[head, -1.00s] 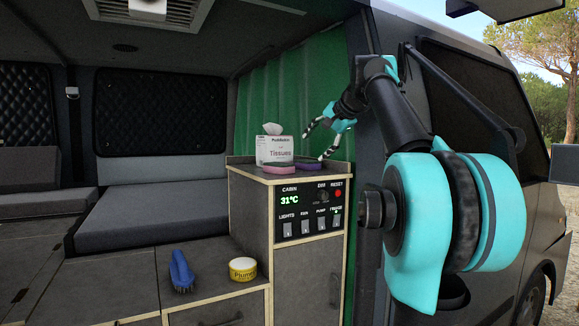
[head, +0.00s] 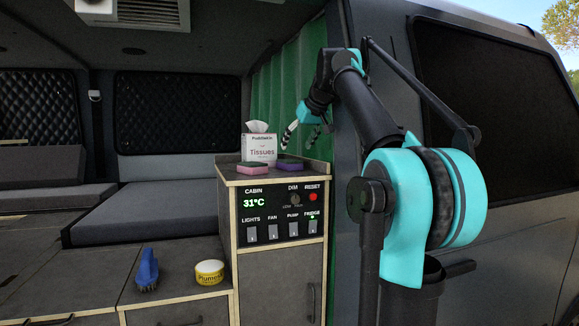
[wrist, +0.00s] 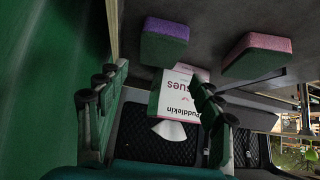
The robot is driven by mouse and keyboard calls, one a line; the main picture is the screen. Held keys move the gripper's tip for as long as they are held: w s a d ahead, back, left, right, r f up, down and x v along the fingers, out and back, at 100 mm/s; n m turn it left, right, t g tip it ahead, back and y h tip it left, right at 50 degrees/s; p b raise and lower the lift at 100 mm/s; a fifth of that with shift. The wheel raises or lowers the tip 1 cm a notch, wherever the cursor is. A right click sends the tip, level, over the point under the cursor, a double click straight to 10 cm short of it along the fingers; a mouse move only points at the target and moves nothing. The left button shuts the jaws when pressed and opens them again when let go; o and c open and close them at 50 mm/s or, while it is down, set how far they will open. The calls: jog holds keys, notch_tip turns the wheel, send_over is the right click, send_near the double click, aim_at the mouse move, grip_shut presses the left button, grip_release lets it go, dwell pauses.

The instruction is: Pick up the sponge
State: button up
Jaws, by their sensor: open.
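Two sponges lie on top of the cabinet. The pink one with a green layer (head: 252,170) is on the left, and the purple one (head: 290,164) is to its right. In the wrist view, the purple sponge with its green layer (wrist: 165,42) is left of the pink sponge (wrist: 256,57).
A tissue box (head: 260,149) stands close behind the sponges. The cabinet top (head: 232,172) has a raised edge at the right, near the van's door pillar. A green curtain (head: 275,85) hangs behind. A blue brush (head: 147,268) and a yellow tin (head: 209,272) sit lower left.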

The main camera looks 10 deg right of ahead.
aim_at(290, 164)
jog(key=x, duration=0.9)
jog(key=shift+s+d+f, duration=0.1)
jog(key=shift+s, duration=0.05)
jog(key=c, duration=0.5)
